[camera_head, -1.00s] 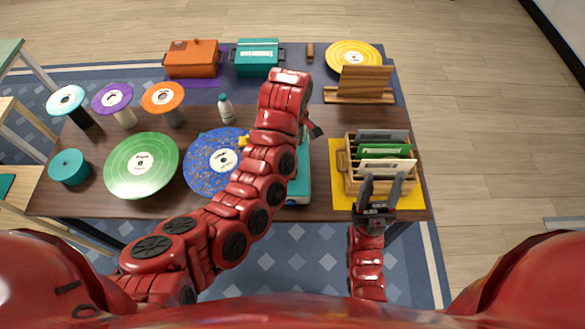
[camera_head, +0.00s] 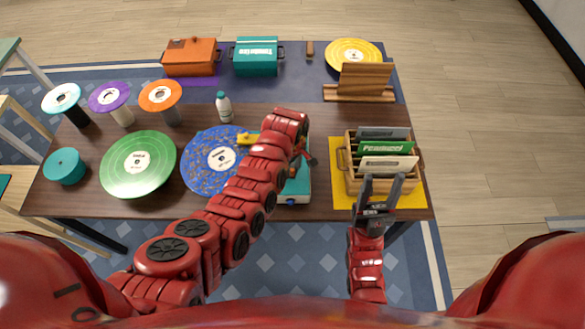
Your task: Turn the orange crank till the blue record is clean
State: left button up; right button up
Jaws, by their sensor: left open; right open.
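The blue record (camera_head: 207,165), speckled with pale and brownish spots, lies at the left of the teal machine (camera_head: 299,186), with a yellow part (camera_head: 246,138) over its right edge. My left arm crosses over the machine and hides much of it. I cannot make out the orange crank. My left gripper (camera_head: 308,159) points down over the machine's right side; only a small dark part of it shows, and it appears open. My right gripper (camera_head: 383,183) is open and empty at the front edge of the record crate.
A wooden crate (camera_head: 345,178) of sleeves stands on a yellow mat (camera_head: 421,200) at right. A green record (camera_head: 120,170), a teal can (camera_head: 64,168) and several disc-topped stands are at left. A bottle (camera_head: 224,107) stands behind the blue record. Boxes and a wooden rack (camera_head: 364,80) line the back.

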pick_arm(q)
jog(key=shift+s+f, duration=0.1)
jog(key=shift+f, duration=0.9)
grip_shut()
